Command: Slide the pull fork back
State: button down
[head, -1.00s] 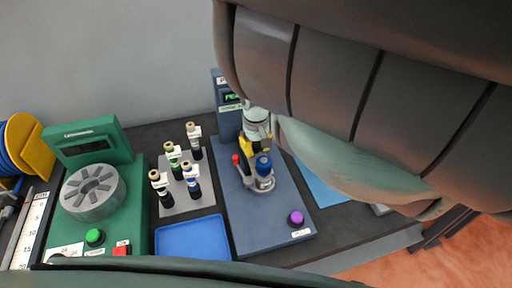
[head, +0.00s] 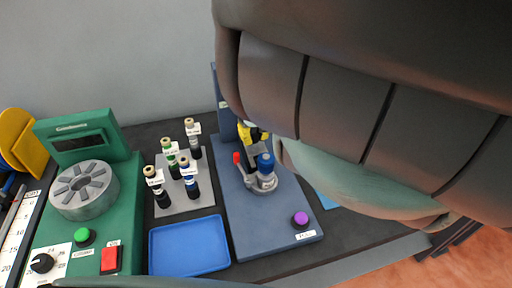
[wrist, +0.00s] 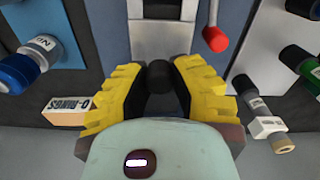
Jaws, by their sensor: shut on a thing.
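The pull fork shows in the wrist view as a dark rounded knob (wrist: 159,73) in front of a pale metal bracket (wrist: 163,38). My gripper (wrist: 160,88) has yellow ridged fingers, one on each side of the knob, shut on it. In the head view my gripper (head: 252,132) is at the back of the blue pull station (head: 265,225), behind a grey clamp (head: 262,182) with a blue top and a red-tipped lever. My arm hides most of the gripper and the station's display there. The fork itself cannot be made out in the head view.
The red lever knob (wrist: 215,39) is close to my right finger in the wrist view. A rack (head: 187,202) of several labelled vials stands left of the station. A blue tray (head: 190,246) is empty. A purple button (head: 301,219) sits at the station's front right.

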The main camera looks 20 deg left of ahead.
aim_at(254, 135)
jog(key=c, duration=0.7)
grip_release()
jog(key=shift+c, duration=0.2)
jog(key=shift+r, duration=0.1)
notch_tip(254, 135, up, 10)
jog(key=shift+f, duration=0.15)
jog(key=shift+d+r, duration=0.1)
jog(key=shift+r, duration=0.95)
jog(key=shift+o, duration=0.2)
